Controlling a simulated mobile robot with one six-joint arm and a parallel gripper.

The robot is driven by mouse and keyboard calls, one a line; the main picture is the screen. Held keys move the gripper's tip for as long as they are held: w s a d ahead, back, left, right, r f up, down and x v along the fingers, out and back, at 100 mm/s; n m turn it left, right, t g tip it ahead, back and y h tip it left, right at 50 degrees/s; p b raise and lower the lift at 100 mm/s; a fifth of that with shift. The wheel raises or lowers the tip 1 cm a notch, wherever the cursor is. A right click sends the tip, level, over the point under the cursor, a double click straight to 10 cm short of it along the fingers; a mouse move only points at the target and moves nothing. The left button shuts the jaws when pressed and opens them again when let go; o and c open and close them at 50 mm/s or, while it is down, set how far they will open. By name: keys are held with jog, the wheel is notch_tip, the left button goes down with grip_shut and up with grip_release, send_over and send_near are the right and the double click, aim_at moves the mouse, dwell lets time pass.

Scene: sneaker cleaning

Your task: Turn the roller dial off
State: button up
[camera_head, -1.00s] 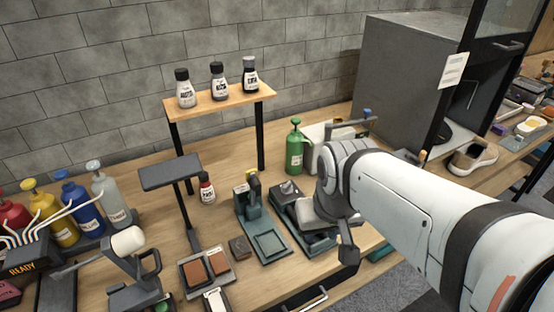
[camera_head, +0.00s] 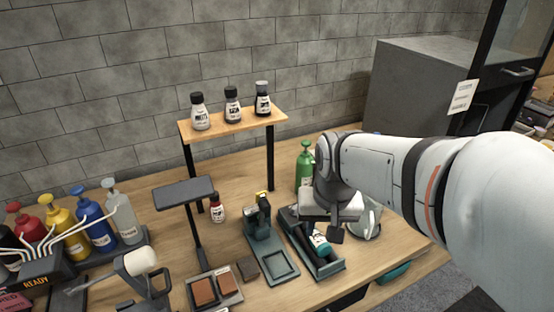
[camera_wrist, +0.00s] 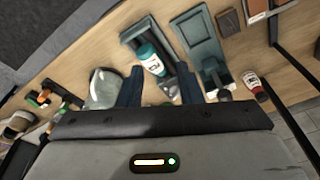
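A grey stand with a white roller (camera_head: 140,262) is at the lower left of the head view. I cannot make out a roller dial in either view. My gripper (camera_head: 337,236) is over the right part of the bench, well to the right of the roller, beside a dark tray (camera_head: 332,270). In the wrist view my gripper's two fingers (camera_wrist: 160,86) stand apart with nothing clearly held between them. A teal and white bottle (camera_head: 320,243) lies in that tray, and it also shows just beyond the fingers in the wrist view (camera_wrist: 150,57).
A READY box (camera_head: 45,278) with white tubes and several pump bottles stand at left. A raised grey pad (camera_head: 183,193) and a wooden shelf (camera_head: 232,123) with three bottles rise as obstacles. A green bottle (camera_head: 304,165) is behind my gripper.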

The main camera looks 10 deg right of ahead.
jog(key=w+m+g+p, duration=0.1)
jog(key=w+m+p, duration=0.25)
jog(key=w, duration=0.85)
jog(key=m+g+p, duration=0.1)
jog(key=m+p, duration=0.2)
send_near(295, 206)
jog(key=shift+s, duration=0.3)
jog(key=shift+w+f, duration=0.3)
jog(key=shift+f, duration=0.2)
notch_tip(295, 206, down, 8)
jog(key=shift+r+p, duration=0.2)
jog(key=shift+p, duration=0.85)
jog(key=shift+d, duration=0.1)
jog(key=shift+c, duration=0.4)
grip_shut()
